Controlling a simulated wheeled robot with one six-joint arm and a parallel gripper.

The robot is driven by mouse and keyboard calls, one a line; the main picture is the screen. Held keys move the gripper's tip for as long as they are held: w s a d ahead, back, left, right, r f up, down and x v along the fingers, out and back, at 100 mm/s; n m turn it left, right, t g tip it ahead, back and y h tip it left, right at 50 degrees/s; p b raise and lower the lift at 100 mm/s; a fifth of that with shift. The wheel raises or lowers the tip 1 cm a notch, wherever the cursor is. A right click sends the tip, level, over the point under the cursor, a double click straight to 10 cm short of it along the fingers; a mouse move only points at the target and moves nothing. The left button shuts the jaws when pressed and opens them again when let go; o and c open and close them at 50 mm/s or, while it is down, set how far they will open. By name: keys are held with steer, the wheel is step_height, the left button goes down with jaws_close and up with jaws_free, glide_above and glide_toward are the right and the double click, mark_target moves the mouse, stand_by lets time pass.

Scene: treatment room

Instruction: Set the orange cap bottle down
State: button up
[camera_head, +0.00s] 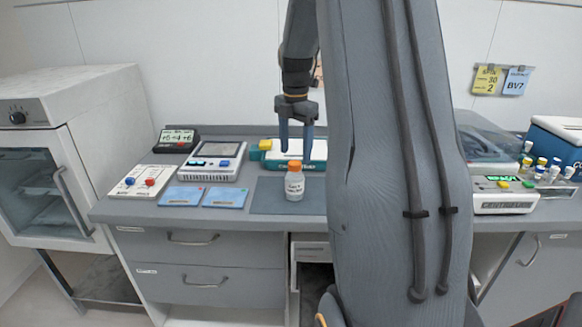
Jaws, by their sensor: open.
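The orange cap bottle (294,184) is a small white labelled bottle with an orange cap. It stands upright on a dark grey mat (263,197) near the front edge of the counter. My gripper (296,142) points down above and slightly behind the bottle, with its two fingers apart and nothing between them. The fingers look clear of the cap. My own arm link covers the right part of the mat and the middle of the counter.
A teal and white device (300,155) stands behind the bottle. On the right are several small vials (541,171) and a blue box (556,140).

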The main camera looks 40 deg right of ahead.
steer(key=s+a+f+m, duration=0.4)
steer(key=s+a+m, duration=0.5)
steer(key=a, duration=0.4)
steer(key=s+a+f+m+t, duration=0.1)
steer(key=s+a+f+m, duration=0.3)
steer(key=s+a+m, duration=0.6)
steer(key=a, duration=0.4)
steer(key=shift+f+m, duration=0.15)
steer(key=shift+m, duration=0.15)
steer(key=shift+w, duration=0.1)
